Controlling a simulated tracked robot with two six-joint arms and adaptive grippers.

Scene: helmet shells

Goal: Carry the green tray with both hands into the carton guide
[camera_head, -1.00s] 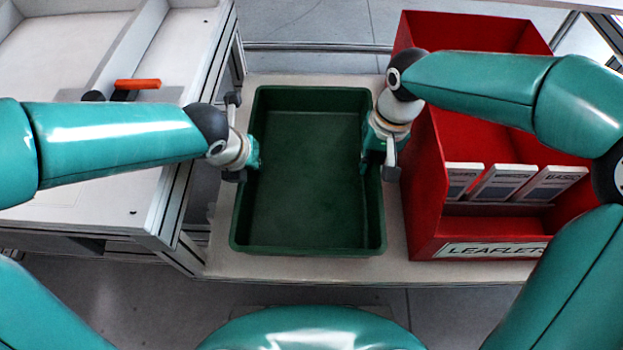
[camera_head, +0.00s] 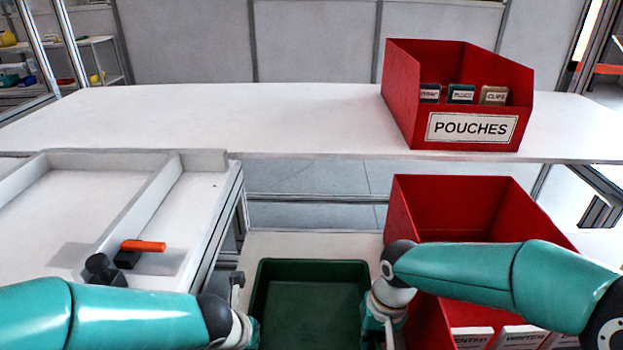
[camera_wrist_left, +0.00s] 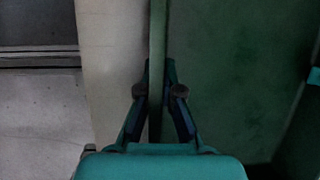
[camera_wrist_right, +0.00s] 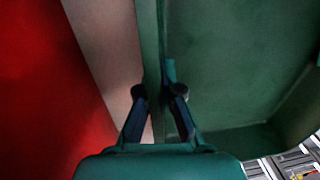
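The green tray (camera_head: 312,308) stands on a pale surface low in the head view; its near end is cut off. My left gripper (camera_head: 250,330) is at its left wall. In the left wrist view, the fingers (camera_wrist_left: 158,80) lie close on both sides of the tray wall (camera_wrist_left: 158,35), shut on it. My right gripper (camera_head: 378,325) is at the right wall. In the right wrist view, its fingers (camera_wrist_right: 155,82) straddle the wall (camera_wrist_right: 149,35) and appear shut on it. The tray floor looks empty. White raised rails (camera_head: 145,205) on the left table may be the carton guide.
A red bin (camera_head: 455,210) with white boxes stands close right of the tray. A red POUCHES bin (camera_head: 400,105) stands on the long white back table (camera_head: 250,120). An orange-topped clamp-like part (camera_head: 143,246) sits on the left table, whose edge is near the tray.

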